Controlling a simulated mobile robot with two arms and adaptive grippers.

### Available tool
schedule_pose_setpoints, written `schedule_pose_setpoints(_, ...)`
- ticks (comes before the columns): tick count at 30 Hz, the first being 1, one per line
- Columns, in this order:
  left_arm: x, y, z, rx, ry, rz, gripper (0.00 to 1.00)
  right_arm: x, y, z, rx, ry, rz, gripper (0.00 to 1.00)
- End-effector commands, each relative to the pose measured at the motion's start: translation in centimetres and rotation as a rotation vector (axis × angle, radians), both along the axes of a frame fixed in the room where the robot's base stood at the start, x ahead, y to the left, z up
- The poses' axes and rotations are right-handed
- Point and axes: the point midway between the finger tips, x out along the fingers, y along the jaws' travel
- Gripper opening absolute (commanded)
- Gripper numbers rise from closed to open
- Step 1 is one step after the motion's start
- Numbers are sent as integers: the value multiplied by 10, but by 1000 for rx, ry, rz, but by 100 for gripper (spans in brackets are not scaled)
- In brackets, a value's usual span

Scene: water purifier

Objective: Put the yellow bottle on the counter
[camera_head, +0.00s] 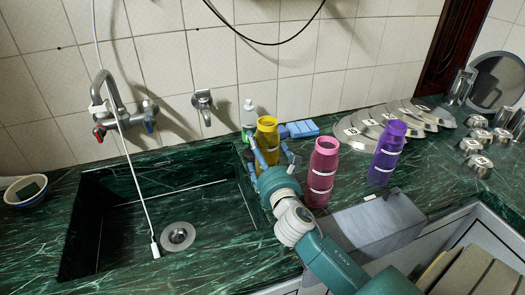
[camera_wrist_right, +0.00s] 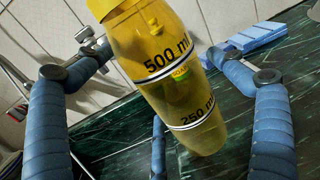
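The yellow bottle (camera_head: 267,127) is near the right edge of the sink in the head view. Its lower part is hidden behind my right gripper. In the right wrist view the bottle (camera_wrist_right: 165,80) fills the middle, appears tilted in the picture, and carries 500 ml and 250 ml marks. My right gripper (camera_head: 268,147) has its blue fingers spread on both sides of the bottle, with visible gaps in the wrist view. The dark green counter (camera_head: 230,262) lies around the sink. I cannot tell whether the bottle's base touches it. My left gripper is not in view.
A pink bottle (camera_head: 322,172) and a purple bottle (camera_head: 387,153) stand to the right. A white-green bottle (camera_head: 249,113) and blue blocks (camera_head: 302,129) are behind. The sink (camera_head: 115,232) is open at left. Metal lids (camera_head: 355,133) and a grey box (camera_head: 368,230) are further right.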

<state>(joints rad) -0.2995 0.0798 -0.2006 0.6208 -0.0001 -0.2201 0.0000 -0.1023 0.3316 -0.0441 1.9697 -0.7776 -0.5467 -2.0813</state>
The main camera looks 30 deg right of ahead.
Motion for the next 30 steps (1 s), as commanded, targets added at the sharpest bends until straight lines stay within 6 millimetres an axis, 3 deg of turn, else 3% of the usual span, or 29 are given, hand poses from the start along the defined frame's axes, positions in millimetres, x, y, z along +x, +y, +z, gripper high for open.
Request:
schedule_pose_setpoints(11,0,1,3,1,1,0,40,-6,2,3,1,3,1,95)
schedule_pose_setpoints(24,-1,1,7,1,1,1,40,-89,29,2,2,3,0,95)
schedule_pose_setpoints(30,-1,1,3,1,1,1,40,-111,36,2,0,1,0,95)
